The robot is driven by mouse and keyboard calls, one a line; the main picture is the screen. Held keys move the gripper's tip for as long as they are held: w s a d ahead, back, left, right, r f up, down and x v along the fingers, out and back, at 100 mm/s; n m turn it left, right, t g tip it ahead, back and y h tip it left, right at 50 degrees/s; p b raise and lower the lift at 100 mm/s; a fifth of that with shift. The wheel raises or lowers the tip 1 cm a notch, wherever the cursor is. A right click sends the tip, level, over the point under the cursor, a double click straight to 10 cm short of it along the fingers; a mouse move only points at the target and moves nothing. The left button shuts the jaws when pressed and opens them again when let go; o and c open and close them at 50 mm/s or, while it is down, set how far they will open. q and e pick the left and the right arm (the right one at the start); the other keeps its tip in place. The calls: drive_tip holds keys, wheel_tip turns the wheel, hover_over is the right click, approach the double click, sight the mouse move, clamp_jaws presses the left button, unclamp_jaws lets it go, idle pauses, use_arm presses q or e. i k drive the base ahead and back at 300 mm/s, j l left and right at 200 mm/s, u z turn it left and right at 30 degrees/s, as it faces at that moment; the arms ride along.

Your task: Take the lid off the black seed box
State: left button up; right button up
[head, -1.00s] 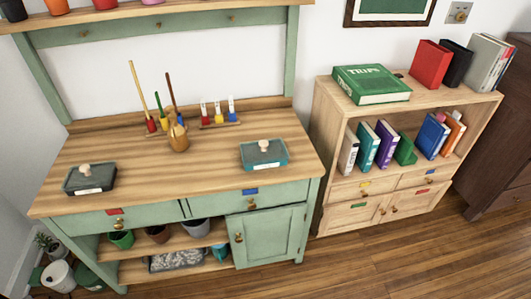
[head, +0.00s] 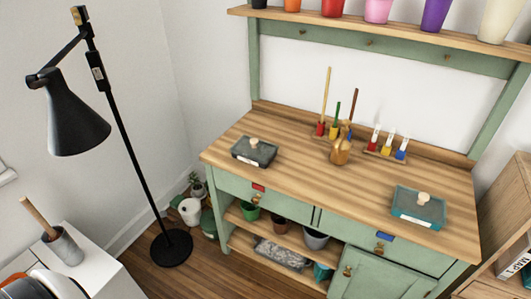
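The black seed box (head: 253,156) sits at the left end of the wooden bench top (head: 300,172). It is a low dark box with a pale label on its front. Its lid (head: 255,148) is on it, with a round light wood knob (head: 254,141) on top. A similar teal box (head: 417,212) with a lid and knob sits at the right front of the bench. Neither of my grippers shows in the head view.
A black floor lamp (head: 125,140) stands left of the bench. A white cabinet (head: 92,272) is at lower left. A gold watering can (head: 340,150), coloured tools and small tubes (head: 386,147) stand at the back of the bench. The bench's front middle is clear.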

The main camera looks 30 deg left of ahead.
sight(260, 150)
drive_tip(key=i+l+u, duration=0.1)
drive_tip(key=i+u, duration=0.35)
drive_tip(key=i+l+u, duration=0.2)
drive_tip(key=i+u, duration=0.2)
drive_tip(key=k, duration=0.05)
